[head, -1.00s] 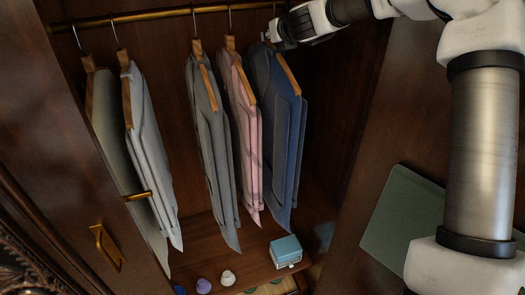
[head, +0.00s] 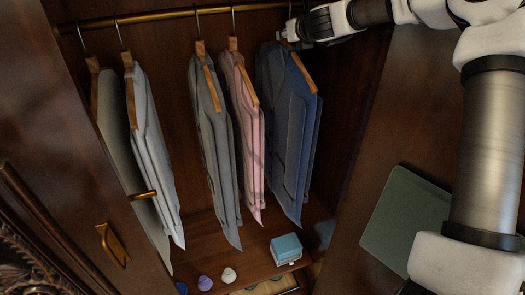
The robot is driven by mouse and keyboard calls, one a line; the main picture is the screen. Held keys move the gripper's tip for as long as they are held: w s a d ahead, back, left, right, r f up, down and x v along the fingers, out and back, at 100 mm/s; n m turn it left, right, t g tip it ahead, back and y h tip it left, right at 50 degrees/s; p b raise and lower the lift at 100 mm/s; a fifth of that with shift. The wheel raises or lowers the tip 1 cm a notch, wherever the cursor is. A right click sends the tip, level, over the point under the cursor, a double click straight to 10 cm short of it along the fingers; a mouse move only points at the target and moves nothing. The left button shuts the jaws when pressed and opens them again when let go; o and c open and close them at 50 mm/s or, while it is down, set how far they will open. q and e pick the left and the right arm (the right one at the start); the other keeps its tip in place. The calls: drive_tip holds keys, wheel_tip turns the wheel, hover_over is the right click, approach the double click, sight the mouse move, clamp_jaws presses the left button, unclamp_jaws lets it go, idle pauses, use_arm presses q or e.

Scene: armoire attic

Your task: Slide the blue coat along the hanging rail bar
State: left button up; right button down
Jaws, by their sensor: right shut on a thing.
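The blue coat (head: 292,125) hangs at the right end of the row, on a wooden hanger. The brass rail bar (head: 170,16) runs across the top of the armoire. My right gripper (head: 285,36) is at the top of the blue coat, just under the rail, and is shut on the coat's hanger near its hook. The fingertips and the exact grip are small and partly hidden. My left gripper is out of view.
A pink coat (head: 242,120) hangs close to the left of the blue one, then a grey coat (head: 210,125). Two pale coats hang far left, the nearer one light grey (head: 152,140). The dark armoire wall (head: 352,110) stands right of the blue coat. A blue box (head: 286,248) sits below.

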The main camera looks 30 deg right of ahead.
drive_tip(key=shift+f, duration=0.1)
drive_tip(key=c, duration=0.9)
unclamp_jaws()
drive_tip(key=shift+s+f, duration=0.1)
drive_tip(key=shift+f, duration=0.1)
drive_tip(key=shift+s+a+r, duration=0.1)
drive_tip(key=shift+s+r, duration=0.1)
drive_tip(key=shift+s, duration=0.1)
drive_tip(key=v, duration=0.7)
drive_tip(key=shift+a+r, duration=0.2)
drive_tip(key=shift+s, duration=0.25)
